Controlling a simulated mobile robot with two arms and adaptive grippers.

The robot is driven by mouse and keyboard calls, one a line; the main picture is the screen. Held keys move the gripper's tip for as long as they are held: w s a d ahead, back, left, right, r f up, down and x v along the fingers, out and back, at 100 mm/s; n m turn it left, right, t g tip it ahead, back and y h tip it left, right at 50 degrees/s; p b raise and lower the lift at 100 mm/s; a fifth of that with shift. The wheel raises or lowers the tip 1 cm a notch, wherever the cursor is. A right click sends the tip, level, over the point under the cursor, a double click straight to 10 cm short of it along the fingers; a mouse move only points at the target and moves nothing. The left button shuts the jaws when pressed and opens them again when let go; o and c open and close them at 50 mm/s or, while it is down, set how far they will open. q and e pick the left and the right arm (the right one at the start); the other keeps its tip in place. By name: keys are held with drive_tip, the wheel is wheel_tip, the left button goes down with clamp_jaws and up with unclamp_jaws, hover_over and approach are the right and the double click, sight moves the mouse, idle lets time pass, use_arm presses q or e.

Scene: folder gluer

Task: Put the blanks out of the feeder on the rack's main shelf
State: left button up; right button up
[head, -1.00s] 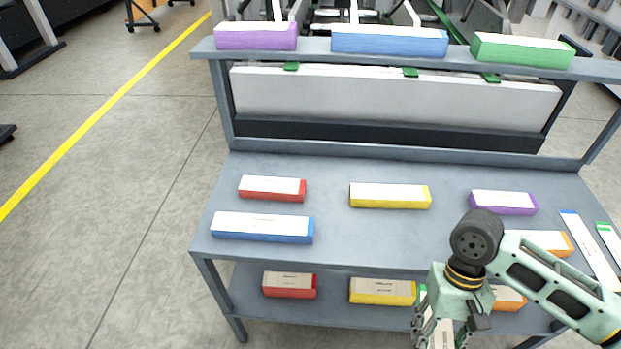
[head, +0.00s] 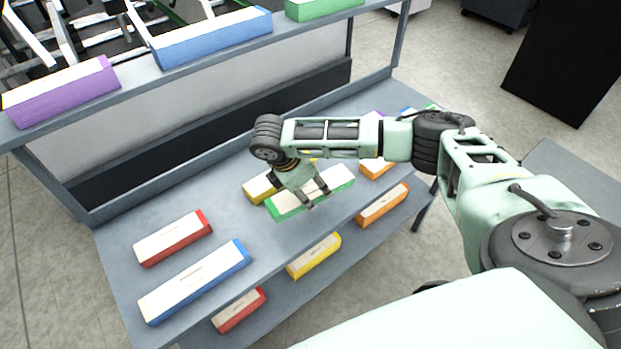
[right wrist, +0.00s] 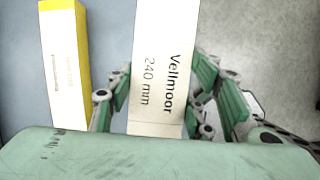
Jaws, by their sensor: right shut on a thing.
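My right gripper (head: 311,201) is shut on a long white-topped pack of blanks with green sides (head: 284,207). In the right wrist view the pack (right wrist: 160,70) reads "Vellmoor 240 mm" and lies between the fingers. The pack is over the front part of the rack's main shelf (head: 135,212); I cannot tell if it touches the shelf. A yellow pack (head: 260,189) lies just behind it and also shows in the right wrist view (right wrist: 66,75). A red pack (head: 172,238) and a blue pack (head: 195,282) lie to the left on that shelf. My left gripper is out of view.
An orange pack (head: 376,168) and partly hidden packs lie at the shelf's right end. The lower shelf bears red (head: 238,311), yellow (head: 314,256) and orange (head: 383,205) packs. Purple (head: 62,92), blue (head: 212,38) and green (head: 318,7) packs stand on the top ledge.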

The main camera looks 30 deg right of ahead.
drive_tip(key=shift+w+d+r+n, duration=0.2)
drive_tip(key=shift+w+d+n, duration=0.05)
drive_tip(key=shift+w+n, duration=0.2)
drive_tip(key=shift+w, duration=0.2)
drive_tip(key=shift+f+n+b, duration=0.25)
drive_tip(key=shift+f+b, duration=0.1)
drive_tip(key=shift+b, duration=0.05)
drive_tip(key=shift+f+b, duration=0.25)
drive_tip(key=shift+b, duration=0.05)
drive_tip(key=b, duration=0.8)
hover_over(310, 213)
drive_tip(key=f, duration=0.7)
drive_tip(key=shift+w+d, duration=0.1)
drive_tip(key=shift+w, duration=0.1)
drive_tip(key=shift+f+b, duration=0.4)
drive_tip(key=shift+b, duration=0.05)
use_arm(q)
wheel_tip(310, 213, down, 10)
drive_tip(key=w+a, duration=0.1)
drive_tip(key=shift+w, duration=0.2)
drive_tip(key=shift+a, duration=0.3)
use_arm(e)
drive_tip(key=shift+s+f, duration=0.15)
drive_tip(key=shift+f, duration=0.2)
